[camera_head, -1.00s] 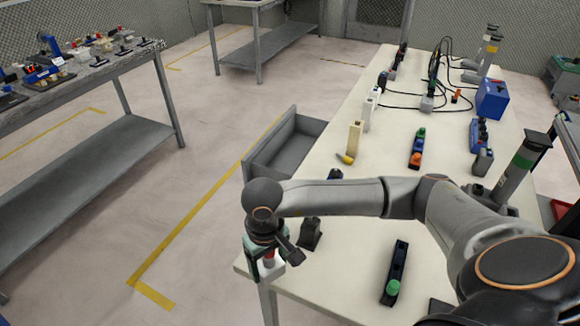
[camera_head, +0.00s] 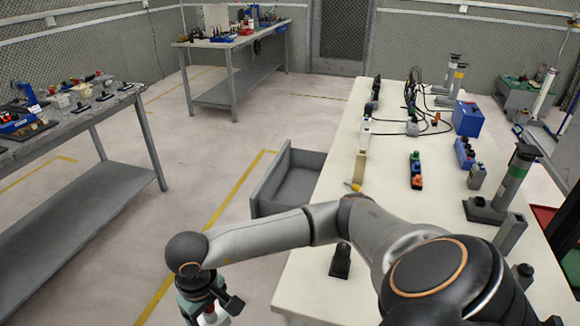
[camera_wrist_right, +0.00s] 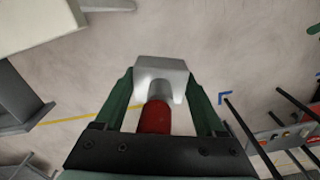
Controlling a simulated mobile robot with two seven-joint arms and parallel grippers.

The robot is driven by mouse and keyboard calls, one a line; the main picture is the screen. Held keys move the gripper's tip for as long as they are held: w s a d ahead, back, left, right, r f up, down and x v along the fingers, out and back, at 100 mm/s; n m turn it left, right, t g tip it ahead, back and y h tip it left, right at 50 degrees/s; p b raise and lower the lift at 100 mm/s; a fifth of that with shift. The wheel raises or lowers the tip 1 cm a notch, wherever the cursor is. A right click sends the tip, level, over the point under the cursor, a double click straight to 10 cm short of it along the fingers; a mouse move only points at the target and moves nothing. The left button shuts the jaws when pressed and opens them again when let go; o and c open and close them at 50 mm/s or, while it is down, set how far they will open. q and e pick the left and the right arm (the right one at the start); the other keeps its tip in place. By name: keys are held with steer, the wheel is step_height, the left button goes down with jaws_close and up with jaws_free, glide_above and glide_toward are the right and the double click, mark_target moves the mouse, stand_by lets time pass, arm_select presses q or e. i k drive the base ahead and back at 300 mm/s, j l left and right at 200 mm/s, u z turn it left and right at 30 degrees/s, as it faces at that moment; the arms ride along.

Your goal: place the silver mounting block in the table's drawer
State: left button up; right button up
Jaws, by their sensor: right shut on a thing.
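The silver mounting block (camera_wrist_right: 162,73) is a pale grey block with a notch, held between the green fingers of my right gripper (camera_wrist_right: 163,92) in the right wrist view. A red cylindrical piece (camera_wrist_right: 155,118) shows between the fingers behind it. In the head view my right gripper (camera_head: 206,314) is at the bottom edge, above the floor and left of the table; its fingertips are cut off. The drawer (camera_head: 296,186) stands pulled open from the left side of the cream table (camera_head: 395,150), and its visible inside looks empty. My left gripper is out of view.
The table carries a dark block (camera_head: 340,261), a yellowish bottle (camera_head: 359,168), a coloured block row (camera_head: 416,170) and a blue box (camera_head: 467,118). A grey workbench (camera_head: 75,200) stands at the left. Open floor (camera_head: 215,170) lies between it and the drawer.

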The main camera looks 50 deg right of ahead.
mark_target(296, 198)
steer(key=i+j, duration=0.45)
steer(key=i, duration=0.25)
steer(key=i+z, duration=0.3)
steer(key=i+j+z, duration=0.15)
steer(key=i+z, duration=0.15)
steer(key=i, duration=0.15)
steer(key=i+z, duration=0.75)
steer(key=i+l+z, duration=0.1)
steer(key=i+z, duration=0.15)
steer(key=z, duration=0.2)
steer(key=i+z, duration=0.2)
steer(key=z, duration=0.2)
steer(key=i+z, duration=0.85)
